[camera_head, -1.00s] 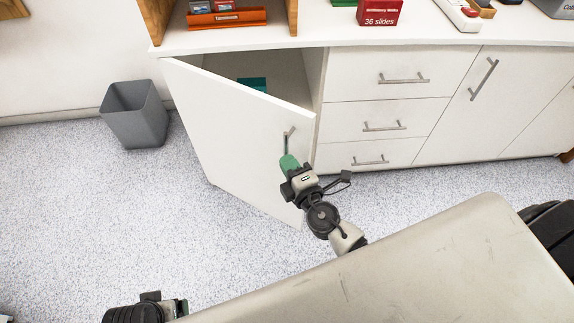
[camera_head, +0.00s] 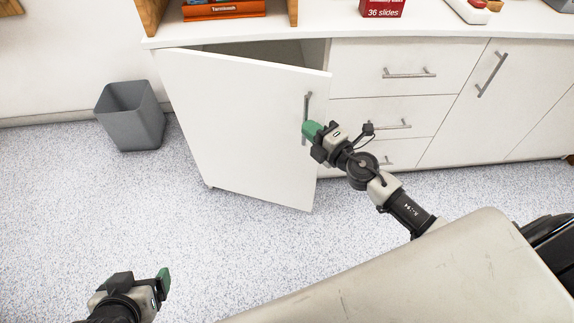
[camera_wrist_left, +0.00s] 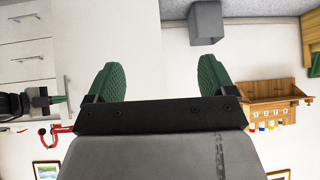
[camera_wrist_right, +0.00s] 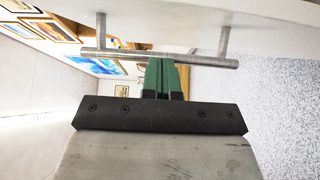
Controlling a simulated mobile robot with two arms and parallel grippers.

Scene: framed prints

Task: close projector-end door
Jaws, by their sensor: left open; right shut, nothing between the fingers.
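The white cabinet door (camera_head: 235,125) at the left end of the counter stands partly open, hinged at its left, with a dark gap above its top edge. Its metal bar handle (camera_head: 307,118) is near its free right edge. My right gripper (camera_head: 311,130) is shut and empty, its green fingertips at the handle. In the right wrist view the shut fingers (camera_wrist_right: 165,75) reach the handle bar (camera_wrist_right: 150,57); I cannot tell whether they touch it. My left gripper (camera_head: 160,283) is open and empty, low at the left over the floor; its spread fingers show in the left wrist view (camera_wrist_left: 160,82).
A grey waste bin (camera_head: 130,115) stands on the floor left of the door. Drawers (camera_head: 385,75) and another closed door (camera_head: 480,95) are to the right. The countertop (camera_head: 330,22) holds an orange tray (camera_head: 224,10) and a red slide box (camera_head: 382,8). The speckled floor in front is clear.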

